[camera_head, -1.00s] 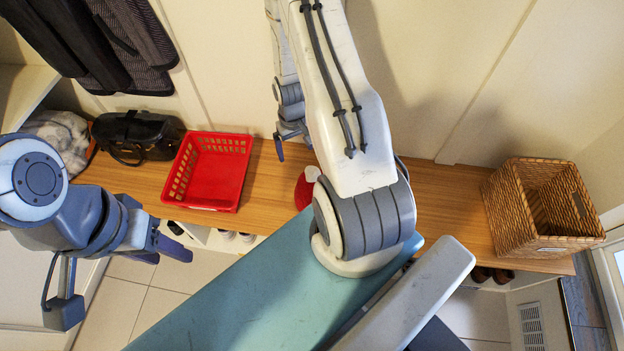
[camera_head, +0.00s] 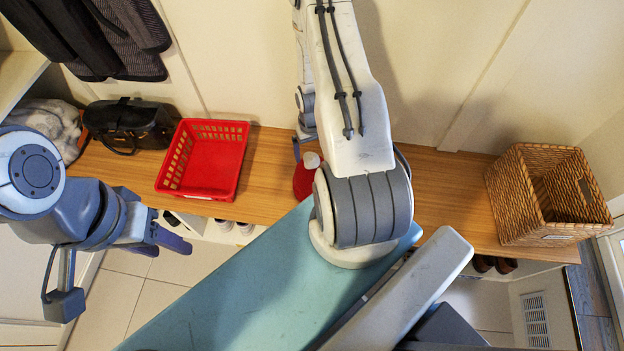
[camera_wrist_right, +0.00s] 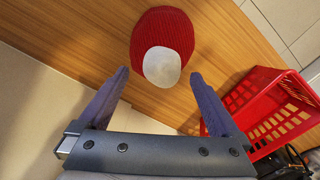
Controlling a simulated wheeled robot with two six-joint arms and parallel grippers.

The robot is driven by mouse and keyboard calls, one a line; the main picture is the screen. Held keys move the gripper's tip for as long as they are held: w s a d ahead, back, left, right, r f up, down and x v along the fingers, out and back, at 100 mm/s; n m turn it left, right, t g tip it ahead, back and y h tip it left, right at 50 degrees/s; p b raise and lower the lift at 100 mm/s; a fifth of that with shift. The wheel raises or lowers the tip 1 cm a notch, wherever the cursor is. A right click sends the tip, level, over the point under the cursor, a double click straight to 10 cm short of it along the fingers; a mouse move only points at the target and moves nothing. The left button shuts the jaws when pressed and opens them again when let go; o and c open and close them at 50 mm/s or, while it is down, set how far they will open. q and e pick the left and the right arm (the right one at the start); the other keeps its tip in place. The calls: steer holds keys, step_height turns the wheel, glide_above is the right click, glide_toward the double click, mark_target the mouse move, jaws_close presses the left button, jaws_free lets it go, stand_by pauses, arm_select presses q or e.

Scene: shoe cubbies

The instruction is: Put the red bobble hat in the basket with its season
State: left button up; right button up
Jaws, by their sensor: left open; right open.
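The red bobble hat (camera_head: 305,178) with its white bobble lies on the wooden bench, partly hidden behind my right arm. In the right wrist view the hat (camera_wrist_right: 163,45) is just beyond the fingertips of my right gripper (camera_wrist_right: 158,82), which is open and empty. In the head view my right gripper is mostly hidden by its arm. A red plastic basket (camera_head: 243,165) stands left of the hat. A woven wicker basket (camera_head: 520,205) stands at the bench's right end, with a small label on its front. My left gripper (camera_head: 128,270) is open and empty, in front of the bench.
A black bag (camera_head: 130,125) and a grey furry item (camera_head: 50,122) sit on the bench (camera_head: 450,190) at the left. Dark coats hang above. Shoes show under the bench. The bench is clear between the hat and the wicker basket.

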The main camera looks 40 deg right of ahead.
mark_target(311, 156)
step_height(311, 156, down, 4)
steer(key=b, duration=0.3)
steer(key=shift+f+b, duration=0.2)
steer(key=shift+b, duration=0.1)
steer(key=shift+r, duration=0.1)
jaws_close()
